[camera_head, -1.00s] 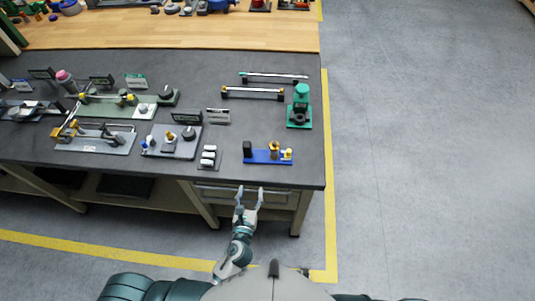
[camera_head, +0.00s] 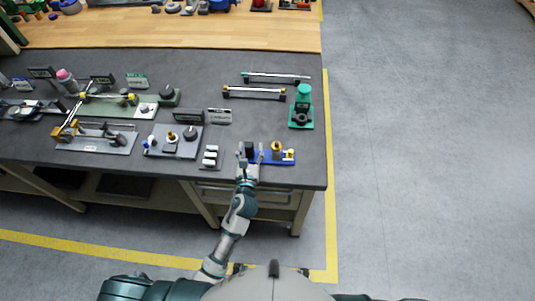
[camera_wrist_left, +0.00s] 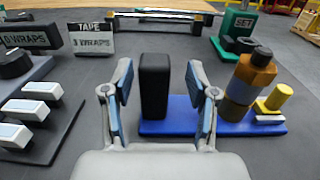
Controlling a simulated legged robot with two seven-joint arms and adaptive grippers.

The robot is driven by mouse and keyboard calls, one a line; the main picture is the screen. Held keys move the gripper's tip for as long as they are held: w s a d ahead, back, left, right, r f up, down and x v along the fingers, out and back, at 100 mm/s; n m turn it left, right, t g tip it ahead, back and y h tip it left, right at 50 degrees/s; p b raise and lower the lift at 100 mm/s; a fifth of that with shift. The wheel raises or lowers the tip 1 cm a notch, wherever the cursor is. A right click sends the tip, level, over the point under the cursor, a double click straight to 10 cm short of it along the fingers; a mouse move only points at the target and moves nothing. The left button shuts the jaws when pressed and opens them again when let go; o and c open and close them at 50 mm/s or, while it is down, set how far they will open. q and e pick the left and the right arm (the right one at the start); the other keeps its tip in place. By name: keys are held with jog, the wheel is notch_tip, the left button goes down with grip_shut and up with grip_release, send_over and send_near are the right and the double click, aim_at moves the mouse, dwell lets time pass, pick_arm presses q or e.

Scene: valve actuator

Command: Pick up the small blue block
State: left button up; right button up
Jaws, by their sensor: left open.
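A blue base plate (camera_head: 285,160) lies near the front right edge of the dark bench. It carries an upright black block (camera_wrist_left: 154,85), a bronze fitting (camera_wrist_left: 246,78) and a small yellow piece (camera_wrist_left: 279,97). The plate also shows in the left wrist view (camera_wrist_left: 182,128). My left gripper (camera_head: 251,153) is open at the plate's left end. In the left wrist view its fingers (camera_wrist_left: 158,98) stand either side of the black block, with gaps showing. No separate small blue block stands out on this plate. My right gripper is out of view.
A green device (camera_head: 302,115) stands behind right, with rods (camera_head: 254,92) on supports behind. A grey plate with fittings (camera_head: 173,141) is further left. Floor right of the bench is clear.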

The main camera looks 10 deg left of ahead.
aim_at(250, 144)
pick_arm(q)
jog(key=shift+w+a+f, duration=0.1)
jog(key=shift+w+a, duration=0.35)
jog(key=shift+a, duration=0.1)
jog(key=shift+s+a, duration=0.1)
jog(key=shift+a, duration=0.05)
jog(key=shift+c, duration=0.7)
jog(key=shift+d, duration=0.45)
jog(key=c, duration=0.8)
jog(key=shift+d, duration=0.35)
grip_shut()
jog(key=shift+a+r, duration=0.25)
jog(key=shift+a, duration=0.05)
notch_tip(250, 144, up, 8)
jog(key=shift+r, duration=0.15)
notch_tip(250, 144, down, 5)
jog(key=shift+d+f, duration=0.1)
jog(key=shift+f, duration=0.05)
jog(key=shift+a+f, duration=0.35)
jog(key=shift+f, duration=0.5)
jog(key=shift+d+f, duration=0.15)
jog(key=shift+f, duration=0.25)
jog(key=shift+d, duration=0.2)
